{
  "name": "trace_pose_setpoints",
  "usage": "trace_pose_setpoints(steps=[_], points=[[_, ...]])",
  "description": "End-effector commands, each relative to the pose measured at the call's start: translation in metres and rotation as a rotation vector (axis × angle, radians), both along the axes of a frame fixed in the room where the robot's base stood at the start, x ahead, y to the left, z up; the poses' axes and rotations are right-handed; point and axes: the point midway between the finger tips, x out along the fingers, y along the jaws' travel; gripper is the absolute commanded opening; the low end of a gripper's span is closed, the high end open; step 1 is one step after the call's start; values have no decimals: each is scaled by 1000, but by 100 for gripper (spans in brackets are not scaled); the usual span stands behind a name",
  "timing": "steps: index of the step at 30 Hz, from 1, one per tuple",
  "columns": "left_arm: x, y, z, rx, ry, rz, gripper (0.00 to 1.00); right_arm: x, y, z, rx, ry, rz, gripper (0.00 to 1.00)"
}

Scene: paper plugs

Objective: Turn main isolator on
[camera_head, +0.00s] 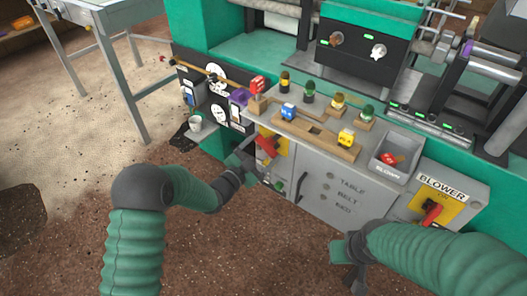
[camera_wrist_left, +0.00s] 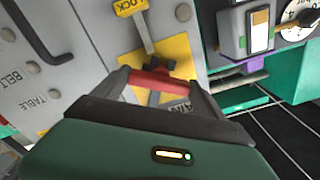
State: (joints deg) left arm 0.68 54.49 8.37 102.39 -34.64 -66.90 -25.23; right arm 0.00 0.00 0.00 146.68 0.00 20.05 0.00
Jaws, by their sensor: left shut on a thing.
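The main isolator is a red rotary handle (camera_head: 268,147) on a yellow plate (camera_head: 283,142), on the left of the grey cabinet front. In the left wrist view the red handle (camera_wrist_left: 160,82) lies crosswise between the fingers of my left gripper (camera_wrist_left: 158,86), with the yellow plate (camera_wrist_left: 178,52) behind it. My left gripper (camera_head: 246,158) is shut on this handle. Part of the lettering beside it is hidden by the gripper. My right gripper (camera_head: 352,264) hangs in front of the cabinet, apart from it, and its jaw opening is unclear.
A second red switch (camera_head: 432,212) sits on the blower box (camera_head: 455,190) at the right. Colored plugs stand on the ledge above, next to a grey bin (camera_head: 398,153) holding a red piece. A yellow lock tag (camera_wrist_left: 130,7) hangs near the isolator.

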Motion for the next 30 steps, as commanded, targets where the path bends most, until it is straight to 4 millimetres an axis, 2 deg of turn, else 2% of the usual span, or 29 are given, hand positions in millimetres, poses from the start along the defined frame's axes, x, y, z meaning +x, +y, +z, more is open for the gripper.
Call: trace_pose_setpoints(steps=[1,21,30], points=[[-1,0,-5,38,-20,-2,9,0,0,-5,0,0,0,0],[-2,-1,-8,549,-388,-7,9,0,0,-39,0,0,0,0],[-2,-1,-8,724,-513,-10,9,0,0,-52,0,0,0,0]])
